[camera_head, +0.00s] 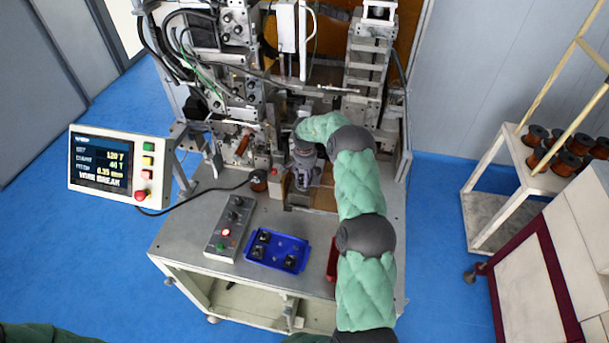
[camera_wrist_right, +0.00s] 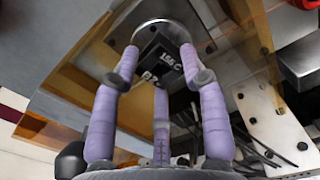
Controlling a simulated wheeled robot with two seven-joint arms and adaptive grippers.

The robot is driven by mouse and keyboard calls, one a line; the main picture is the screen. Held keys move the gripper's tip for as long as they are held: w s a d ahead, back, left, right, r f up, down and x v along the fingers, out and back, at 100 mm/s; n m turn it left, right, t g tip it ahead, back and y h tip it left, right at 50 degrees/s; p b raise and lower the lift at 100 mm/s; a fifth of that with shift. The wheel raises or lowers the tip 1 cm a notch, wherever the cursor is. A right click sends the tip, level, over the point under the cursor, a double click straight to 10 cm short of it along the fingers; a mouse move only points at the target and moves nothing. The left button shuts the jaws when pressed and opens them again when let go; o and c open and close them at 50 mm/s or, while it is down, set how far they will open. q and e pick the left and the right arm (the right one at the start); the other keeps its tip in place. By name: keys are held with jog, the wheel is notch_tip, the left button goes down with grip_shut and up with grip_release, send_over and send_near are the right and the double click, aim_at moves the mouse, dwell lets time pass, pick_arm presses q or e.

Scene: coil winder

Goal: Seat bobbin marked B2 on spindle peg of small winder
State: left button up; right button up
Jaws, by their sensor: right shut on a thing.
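My right gripper (camera_head: 304,172) is at the small winder (camera_head: 275,130), reaching in over the back of the bench. In the right wrist view its purple-grey fingers (camera_wrist_right: 160,75) are shut on a dark block-like bobbin (camera_wrist_right: 163,58) with pale lettering that seems to include B2. A round metal flange (camera_wrist_right: 205,38) lies right by the bobbin and fingertips. The spindle peg cannot be made out, so I cannot tell whether the bobbin is on it. In the head view the gripper hides the bobbin. My left gripper is out of view.
A blue tray (camera_head: 276,264) with several black parts lies on the bench front. A control box (camera_head: 229,228) stands left of it, and a red object (camera_head: 331,262) right, partly behind my arm. A screen (camera_head: 102,165) reads WIRE BREAK. A cart (camera_head: 500,190) holds copper spools at right.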

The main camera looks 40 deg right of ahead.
jog(key=shift+f, duration=0.1)
jog(key=o, duration=0.8)
jog(key=shift+r, duration=0.2)
